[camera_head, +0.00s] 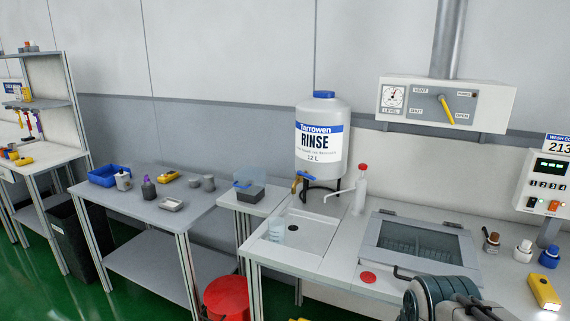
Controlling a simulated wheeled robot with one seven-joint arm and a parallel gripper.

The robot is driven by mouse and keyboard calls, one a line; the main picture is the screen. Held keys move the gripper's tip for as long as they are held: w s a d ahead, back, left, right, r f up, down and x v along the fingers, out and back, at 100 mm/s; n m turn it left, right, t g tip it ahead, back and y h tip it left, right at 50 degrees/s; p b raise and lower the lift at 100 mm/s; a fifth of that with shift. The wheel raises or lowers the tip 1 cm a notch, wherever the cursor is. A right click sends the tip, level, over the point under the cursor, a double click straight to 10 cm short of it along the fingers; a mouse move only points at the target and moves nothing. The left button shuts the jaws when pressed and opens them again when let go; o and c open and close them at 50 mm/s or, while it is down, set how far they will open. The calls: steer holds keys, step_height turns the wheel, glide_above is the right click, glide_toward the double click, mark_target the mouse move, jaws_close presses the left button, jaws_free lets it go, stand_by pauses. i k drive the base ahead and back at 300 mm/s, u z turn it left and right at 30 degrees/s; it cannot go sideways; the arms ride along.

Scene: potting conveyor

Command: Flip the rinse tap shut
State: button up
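The rinse tap (297,182) is a small brass-coloured tap with a blue lever at the lower front of a white carboy (323,115). The carboy has a blue cap and a label reading "Tarrowen RINSE 12 L". The tap is too small to tell whether its lever is open or shut. A clear beaker (277,232) stands in the pale sink tray (312,238), below and left of the tap. Part of my arm shows at the bottom right, well away from the tap. My gripper's fingers cannot be seen.
A lidded basin (421,243) is right of the sink. A white bottle with a red cap (361,190) stands just right of the carboy. A grey bench (150,212) with small items is left. A red stool (227,296) stands in front.

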mark_target(298, 172)
steer(key=u, duration=0.4)
steer(key=i, duration=1.5)
steer(key=z, duration=0.3)
